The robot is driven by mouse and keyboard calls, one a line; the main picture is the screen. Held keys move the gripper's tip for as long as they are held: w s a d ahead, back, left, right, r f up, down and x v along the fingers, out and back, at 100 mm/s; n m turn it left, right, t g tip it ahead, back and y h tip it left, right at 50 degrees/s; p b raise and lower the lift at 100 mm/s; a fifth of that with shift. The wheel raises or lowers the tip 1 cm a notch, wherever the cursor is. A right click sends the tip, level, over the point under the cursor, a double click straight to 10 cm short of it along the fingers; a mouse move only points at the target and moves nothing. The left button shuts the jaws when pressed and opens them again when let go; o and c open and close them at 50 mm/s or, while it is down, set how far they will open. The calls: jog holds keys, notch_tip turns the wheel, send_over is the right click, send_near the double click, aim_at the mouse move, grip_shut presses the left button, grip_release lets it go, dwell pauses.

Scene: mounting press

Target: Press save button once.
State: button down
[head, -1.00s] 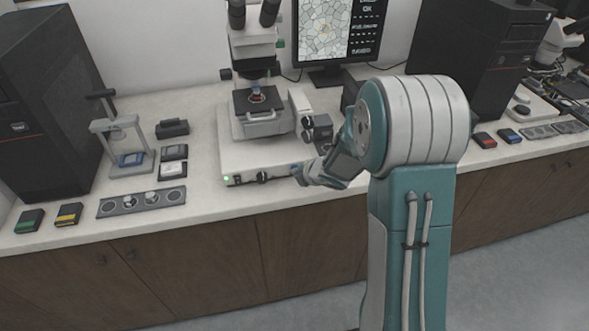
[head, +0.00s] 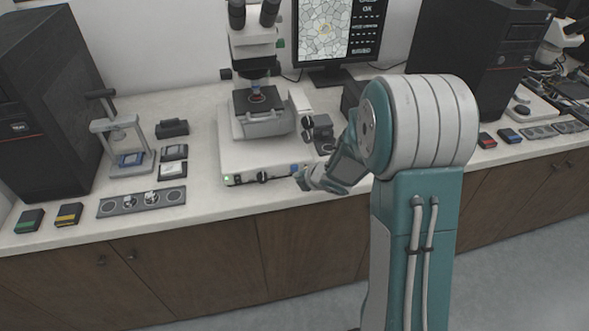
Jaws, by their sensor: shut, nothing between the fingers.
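The microscope (head: 255,120) stands on the bench with a specimen on its stage. Its pale base (head: 240,166) has a front panel with a lit green light at the left, a dark control in the middle and a small blue button (head: 294,169) at the right end. No label on the button can be read, so I cannot tell if it is the save button. My gripper (head: 301,181) is shut and empty. Its tip is just in front of and slightly below the blue button in the picture, with a small gap showing.
A monitor (head: 338,38) behind the microscope shows a cell-like image and text. A small press (head: 125,150) and a sample strip (head: 141,202) lie to the left. Dark computer towers stand at both sides. The bench's front edge runs below my gripper.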

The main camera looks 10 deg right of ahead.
jog(key=shift+s, duration=2.5)
jog(key=s+d+r+m+h, duration=0.2)
jog(key=s+r+m+h, duration=0.1)
jog(key=r+m, duration=0.35)
jog(key=s+d+r+m+h, duration=0.2)
jog(key=s+d+r+m, duration=0.15)
jog(key=r+m, duration=0.35)
jog(key=s+a+r+m+g, duration=0.1)
jog(key=s+a+r+m, duration=0.2)
jog(key=s, duration=0.6)
jog(key=s+a+r+m+g+y, duration=0.1)
jog(key=s+a+r+m+g, duration=0.1)
jog(key=s+m, duration=0.6)
notch_tip(320, 180, up, 2)
jog(key=shift+s+a+r, duration=0.1)
jog(key=shift+s+a, duration=0.4)
jog(key=shift+s, duration=0.45)
jog(key=shift+m, duration=0.25)
